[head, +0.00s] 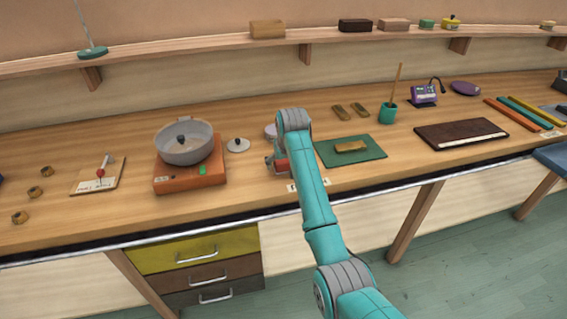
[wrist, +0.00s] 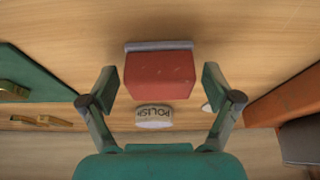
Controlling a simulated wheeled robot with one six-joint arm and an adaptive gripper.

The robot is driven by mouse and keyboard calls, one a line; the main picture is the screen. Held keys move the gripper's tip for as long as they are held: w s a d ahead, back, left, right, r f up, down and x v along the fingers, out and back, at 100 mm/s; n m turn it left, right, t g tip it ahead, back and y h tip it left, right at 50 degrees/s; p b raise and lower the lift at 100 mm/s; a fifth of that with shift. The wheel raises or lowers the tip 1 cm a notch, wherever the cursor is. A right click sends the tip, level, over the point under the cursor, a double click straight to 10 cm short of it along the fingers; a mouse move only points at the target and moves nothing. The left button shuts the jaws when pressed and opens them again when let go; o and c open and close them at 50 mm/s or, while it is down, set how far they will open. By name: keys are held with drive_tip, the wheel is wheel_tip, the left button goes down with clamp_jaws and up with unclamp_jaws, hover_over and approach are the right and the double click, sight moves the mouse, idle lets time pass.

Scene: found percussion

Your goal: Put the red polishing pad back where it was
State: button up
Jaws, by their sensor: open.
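The red polishing pad (wrist: 158,72), a red block with a grey strip along one edge, is between the two fingers of my gripper (wrist: 159,78) in the wrist view. The fingers are open, with a gap on each side of the pad. The pad appears to rest on the wooden bench. In the head view a bit of the pad (head: 282,167) shows beside my gripper (head: 274,161), and my arm hides the rest. A pale round tin marked POLISH (wrist: 154,117) is close to the pad.
A green mat (head: 365,157) with a tan block (head: 350,147) lies right of my arm. An orange scale (head: 175,179) bearing a grey pan (head: 184,143) stands to the left, with a white lid (head: 238,145) near it. A label card (head: 308,185) is on the bench's front edge.

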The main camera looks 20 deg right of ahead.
drive_tip(key=shift+r, duration=0.1)
drive_tip(key=v, duration=1.2)
drive_tip(key=shift+r, duration=0.1)
